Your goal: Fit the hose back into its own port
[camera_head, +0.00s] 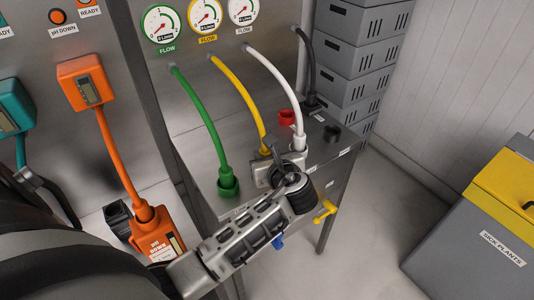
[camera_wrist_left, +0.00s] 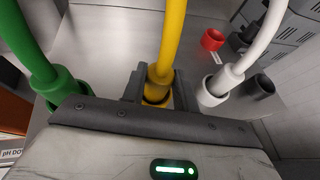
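My left gripper (camera_head: 265,172) is at the bench among the hose ports. Its fingers (camera_wrist_left: 157,88) are closed about the lower end of the yellow hose (camera_head: 238,88), which comes down from the middle gauge. The yellow port (camera_wrist_left: 155,101) shows partly between the fingers; how deep the hose end sits in it is hidden. The green hose (camera_head: 205,115) stands in the green port (camera_head: 228,186). The white hose (camera_head: 277,78) ends in the white port (camera_wrist_left: 211,95). The black hose (camera_head: 309,65) comes down to a dark fitting at the back. My right gripper is out of view.
A red port (camera_head: 286,118) and a black port (camera_head: 332,132) stand without hoses on the steel bench (camera_head: 203,158). Yellow (camera_head: 325,211) and blue handles show below the bench's front. An orange pH down container (camera_head: 157,236) stands left. Grey crates (camera_head: 360,55) and a yellow-lidded bin (camera_head: 505,190) are right.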

